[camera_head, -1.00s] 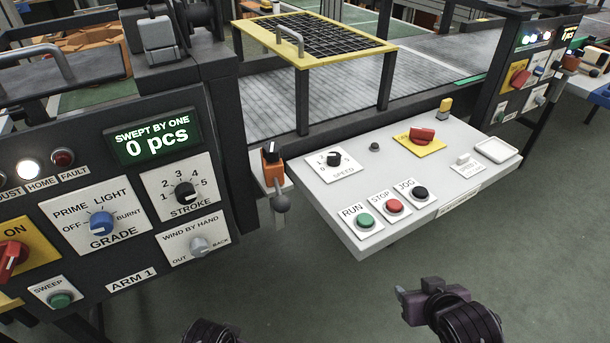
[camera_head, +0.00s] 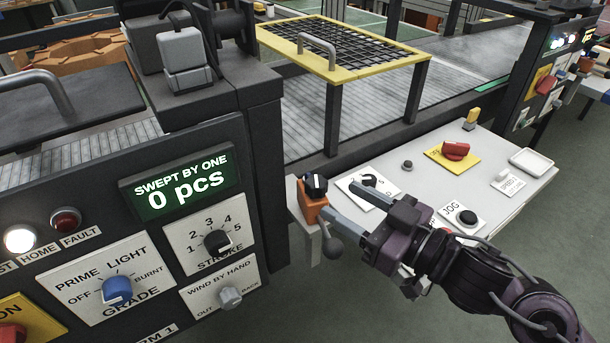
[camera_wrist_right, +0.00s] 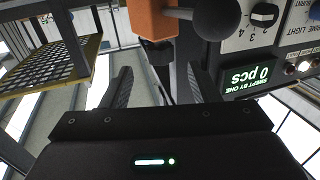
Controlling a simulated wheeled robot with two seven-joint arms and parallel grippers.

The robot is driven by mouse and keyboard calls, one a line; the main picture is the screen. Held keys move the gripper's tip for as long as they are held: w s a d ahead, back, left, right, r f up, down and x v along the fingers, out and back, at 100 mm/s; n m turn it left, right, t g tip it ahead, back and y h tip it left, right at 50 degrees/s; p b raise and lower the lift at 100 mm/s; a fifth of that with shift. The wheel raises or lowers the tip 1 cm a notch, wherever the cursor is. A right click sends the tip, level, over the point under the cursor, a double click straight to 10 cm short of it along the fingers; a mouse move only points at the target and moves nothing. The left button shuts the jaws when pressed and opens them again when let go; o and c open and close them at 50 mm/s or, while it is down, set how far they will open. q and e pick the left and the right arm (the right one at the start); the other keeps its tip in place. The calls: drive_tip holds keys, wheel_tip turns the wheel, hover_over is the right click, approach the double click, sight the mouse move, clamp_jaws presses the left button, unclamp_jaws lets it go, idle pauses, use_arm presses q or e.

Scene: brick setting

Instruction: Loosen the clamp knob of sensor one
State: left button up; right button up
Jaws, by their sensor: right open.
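Sensor one appears to be the small orange block (camera_head: 310,208) at the left end of the white panel, with a black knob (camera_head: 316,184) on top. A grey ball-ended lever (camera_head: 333,247) hangs at its lower front. I cannot tell for sure which is the clamp knob. My right gripper (camera_head: 328,202) is open and empty, its fingertips close to the orange block. In the right wrist view the black knob (camera_wrist_right: 158,52) lies ahead of the gap between the fingers (camera_wrist_right: 158,72), below the orange block (camera_wrist_right: 152,18); the ball (camera_wrist_right: 214,18) is to the right. Contact is unclear. My left gripper is out of view.
The arm panel (camera_head: 75,240) with its dials and a "0 pcs" display (camera_head: 182,182) stands close on the left. The white control panel (camera_head: 480,195) lies behind my right arm, which hides some buttons. A yellow-framed grid guard (camera_head: 345,72) stands behind.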

sight(325, 190)
drive_tip(key=shift+w+a+r, duration=0.15)
drive_tip(key=shift+w+a, duration=0.15)
drive_tip(key=shift+a, duration=0.05)
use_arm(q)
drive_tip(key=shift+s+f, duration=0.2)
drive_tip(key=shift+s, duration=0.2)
use_arm(e)
drive_tip(key=shift+x, duration=3.05)
